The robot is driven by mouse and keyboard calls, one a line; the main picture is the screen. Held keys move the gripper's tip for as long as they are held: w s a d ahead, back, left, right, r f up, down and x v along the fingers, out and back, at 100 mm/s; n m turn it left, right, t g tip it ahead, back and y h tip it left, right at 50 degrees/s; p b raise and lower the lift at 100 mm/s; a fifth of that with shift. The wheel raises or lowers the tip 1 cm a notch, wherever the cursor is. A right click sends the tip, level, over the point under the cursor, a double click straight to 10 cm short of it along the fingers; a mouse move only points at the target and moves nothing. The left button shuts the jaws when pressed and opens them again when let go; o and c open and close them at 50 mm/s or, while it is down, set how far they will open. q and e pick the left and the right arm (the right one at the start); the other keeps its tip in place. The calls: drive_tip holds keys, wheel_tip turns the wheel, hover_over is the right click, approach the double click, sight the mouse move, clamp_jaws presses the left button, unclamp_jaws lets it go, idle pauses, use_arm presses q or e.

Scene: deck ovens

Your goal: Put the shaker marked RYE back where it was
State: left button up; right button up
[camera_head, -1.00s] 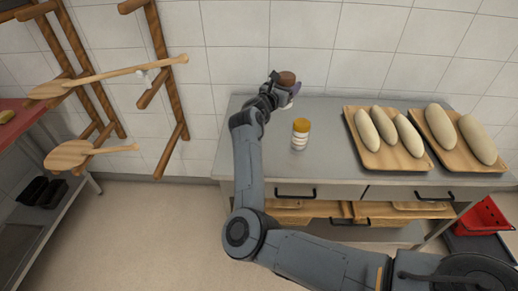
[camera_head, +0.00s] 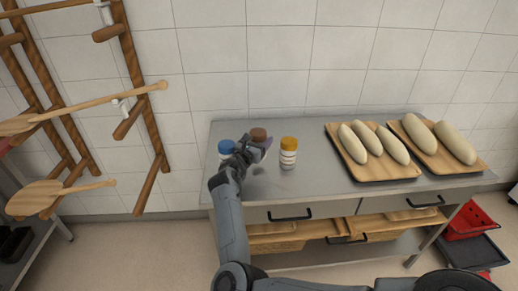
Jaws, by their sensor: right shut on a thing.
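My right gripper (camera_head: 256,149) is shut on a brown-topped shaker (camera_head: 258,134), at the left part of the steel counter (camera_head: 305,185). The shaker looks upright. Its body is mostly hidden by the gripper, and I cannot tell whether its base touches the counter. A yellow-lidded shaker (camera_head: 288,153) with a banded white body stands to the right. I cannot read the word RYE on any of them. My left gripper is not in view.
Two wooden trays (camera_head: 375,175) (camera_head: 468,166) of pale loaves fill the counter's right side. A tiled wall (camera_head: 300,70) rises behind. A wooden rack with peels (camera_head: 75,195) stands at the left. The counter in front of the shakers is clear.

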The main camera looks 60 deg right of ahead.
wheel_tip(320, 180, down, 3)
drive_tip(key=shift+f, duration=0.15)
drive_tip(key=shift+b, duration=0.35)
drive_tip(key=shift+f, duration=0.2)
drive_tip(key=o, duration=0.9)
